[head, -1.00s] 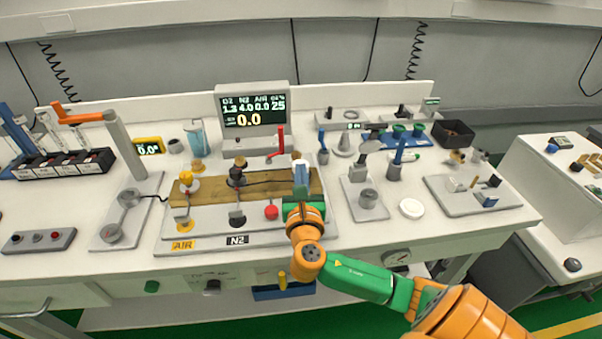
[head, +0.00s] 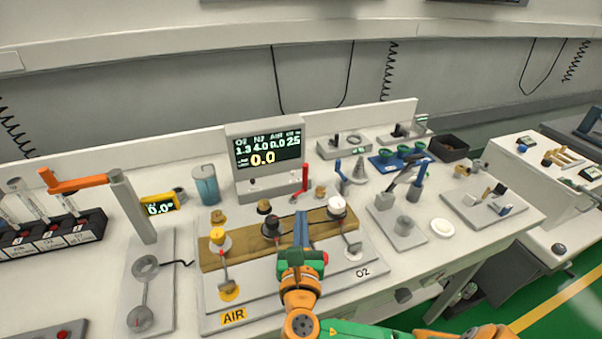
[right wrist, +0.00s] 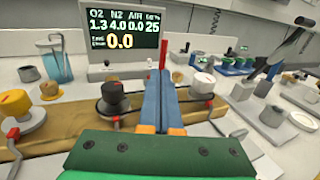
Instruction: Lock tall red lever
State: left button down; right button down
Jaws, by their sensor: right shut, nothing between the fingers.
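The tall red lever (head: 304,178) stands upright by the right side of the monitor's base, behind the wooden strip. In the right wrist view its red top (right wrist: 164,55) rises just beyond my fingertips, and its lower part is hidden by them. My right gripper (head: 302,222) is shut and empty, its blue fingers pointing away from me toward the lever. In the head view it is over the gas panel, between the black knob (head: 271,226) and the white knob (head: 337,207). I cannot tell whether the fingers touch the lever. My left gripper is out of view.
The monitor (head: 268,152) stands behind the panel. A yellow knob (head: 218,238) is at the panel's left. A blue lever (head: 340,168) stands right of the red lever. A cylinder stand with an orange arm (head: 80,184) is at the left. A white disc (head: 442,228) lies at the right.

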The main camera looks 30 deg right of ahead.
aim_at(305, 171)
jog(key=shift+s+d, duration=0.5)
jog(key=shift+d, duration=0.05)
jog(key=x, duration=1.4)
jog(key=shift+w+a, duration=0.2)
